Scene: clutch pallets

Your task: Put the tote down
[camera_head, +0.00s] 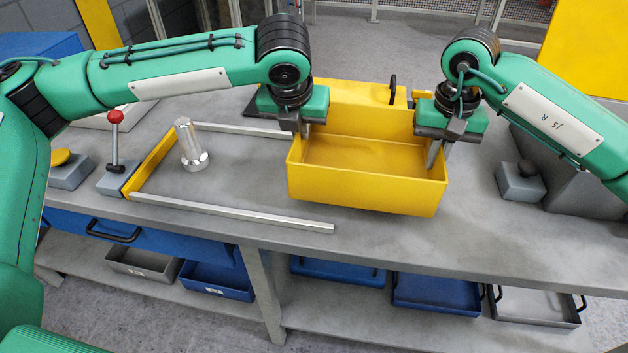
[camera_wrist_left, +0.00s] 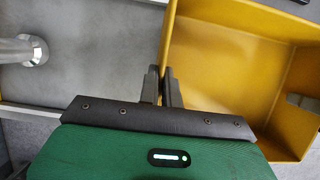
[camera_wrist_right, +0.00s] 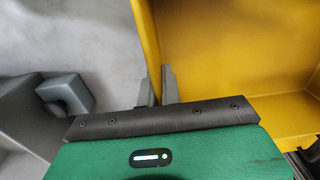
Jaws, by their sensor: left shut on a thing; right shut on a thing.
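The yellow tote (camera_head: 365,190) is an open, empty bin over the middle of the grey bench, and looks level. My left gripper (camera_head: 305,128) is shut on its left wall; the pinched wall also shows in the left wrist view (camera_wrist_left: 168,45). My right gripper (camera_head: 434,152) is shut on its right wall, which shows in the right wrist view (camera_wrist_right: 148,40). The fingers cover small parts of both walls. The tote's underside is hidden, so I cannot tell whether it touches the bench top (camera_head: 400,235) or hangs just above it.
Left of the tote, metal rails (camera_head: 235,212) with a yellow end bar surround a shiny metal cylinder (camera_head: 190,148). A red-knobbed lever (camera_head: 115,130) stands further left. A yellow box-like thing (camera_head: 350,98) is behind the tote. A grey block with a black knob (camera_head: 520,182) is at right.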

